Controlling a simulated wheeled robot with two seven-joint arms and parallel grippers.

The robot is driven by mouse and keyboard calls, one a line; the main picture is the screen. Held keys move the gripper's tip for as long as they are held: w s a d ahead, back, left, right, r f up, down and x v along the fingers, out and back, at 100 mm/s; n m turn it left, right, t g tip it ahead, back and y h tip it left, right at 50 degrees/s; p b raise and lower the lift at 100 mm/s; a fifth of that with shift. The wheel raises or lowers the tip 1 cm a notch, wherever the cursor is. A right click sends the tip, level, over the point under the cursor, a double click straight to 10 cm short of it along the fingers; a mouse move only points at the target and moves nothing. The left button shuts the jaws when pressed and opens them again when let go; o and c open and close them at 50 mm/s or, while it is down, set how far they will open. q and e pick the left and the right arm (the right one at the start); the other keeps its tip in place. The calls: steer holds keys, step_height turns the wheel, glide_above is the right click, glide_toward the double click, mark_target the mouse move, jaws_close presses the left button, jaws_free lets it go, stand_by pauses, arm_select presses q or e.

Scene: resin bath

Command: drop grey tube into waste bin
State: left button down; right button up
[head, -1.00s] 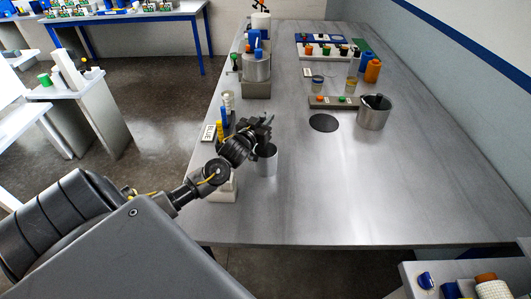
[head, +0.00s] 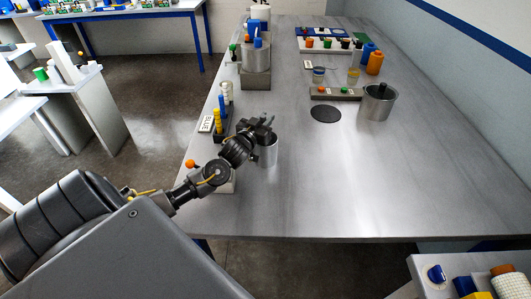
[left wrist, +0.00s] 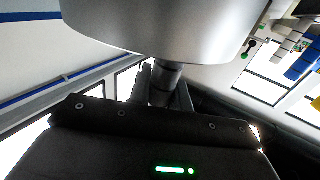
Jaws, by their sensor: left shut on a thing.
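My left gripper (head: 265,124) is over the near left part of the steel table, just behind and left of a silver open cylinder (head: 268,153). In the left wrist view a dark grey tube (left wrist: 165,82) shows at the fingers (left wrist: 165,95), and my left gripper is shut on it. A wide silver round body, apparently the same silver cylinder (left wrist: 160,28), fills the top of that view. The tube's ends are hidden, and I cannot make the tube out in the head view. I cannot tell which thing is the waste bin. My right gripper is out of view.
A rack with blue and yellow tubes (head: 218,122) stands left of the gripper. The table's middle is clear.

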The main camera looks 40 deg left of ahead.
arm_select(q)
steer(key=c, duration=1.2)
jaws_free()
steer(key=shift+s+f, duration=0.1)
steer(key=shift+s, duration=0.2)
steer(key=s+d+b, duration=0.2)
steer(key=s, duration=0.8)
steer(key=shift+b, duration=0.4)
